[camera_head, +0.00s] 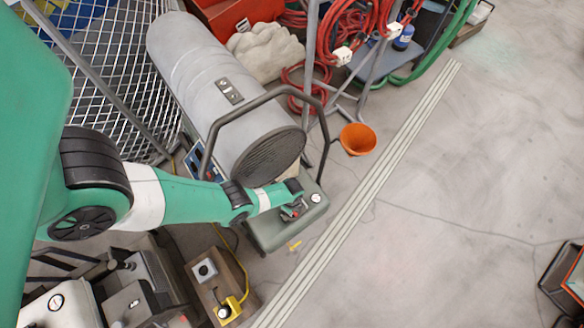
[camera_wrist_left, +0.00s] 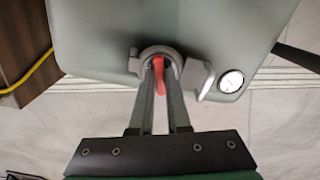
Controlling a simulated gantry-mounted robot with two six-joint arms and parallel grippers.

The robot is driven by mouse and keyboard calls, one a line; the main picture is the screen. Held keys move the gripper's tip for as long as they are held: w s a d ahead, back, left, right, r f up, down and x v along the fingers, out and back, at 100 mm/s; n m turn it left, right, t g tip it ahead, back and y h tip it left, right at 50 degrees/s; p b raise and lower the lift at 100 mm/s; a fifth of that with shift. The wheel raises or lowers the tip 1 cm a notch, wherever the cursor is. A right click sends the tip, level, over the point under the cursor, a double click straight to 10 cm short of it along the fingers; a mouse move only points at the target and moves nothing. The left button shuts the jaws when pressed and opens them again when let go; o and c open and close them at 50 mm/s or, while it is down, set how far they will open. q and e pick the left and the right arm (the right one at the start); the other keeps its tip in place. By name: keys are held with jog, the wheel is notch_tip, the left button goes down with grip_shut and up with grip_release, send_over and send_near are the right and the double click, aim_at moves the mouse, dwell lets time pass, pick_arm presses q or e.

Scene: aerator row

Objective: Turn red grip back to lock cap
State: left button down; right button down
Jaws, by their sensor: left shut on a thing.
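The red grip (camera_head: 288,213) sits at the cap on top of a grey-green tank with a round white gauge. In the left wrist view the red grip (camera_wrist_left: 158,75) stands between the two fingers of my left gripper (camera_wrist_left: 159,72), which is shut on it. The grey round cap collar (camera_wrist_left: 158,53) surrounds the grip, and a grey tab (camera_wrist_left: 197,77) sticks out on its right. The tank (camera_wrist_left: 110,25) fills the upper part of that view, with the gauge (camera_wrist_left: 231,81) at right. My right gripper is in neither view.
A large grey cylindrical heater (camera_head: 225,85) with a black tube handle stands over the tank (camera_head: 265,238). An orange funnel (camera_head: 357,139) is to its right. A wooden block with a yellow cable (camera_head: 228,308) lies at lower left.

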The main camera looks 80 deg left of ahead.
pick_arm(q)
jog(key=shift+m, duration=1.7)
jog(key=c, duration=0.9)
grip_release()
jog(key=shift+r, duration=0.1)
notch_tip(320, 180, up, 11)
jog(key=p, duration=1.1)
jog(key=shift+r, duration=0.2)
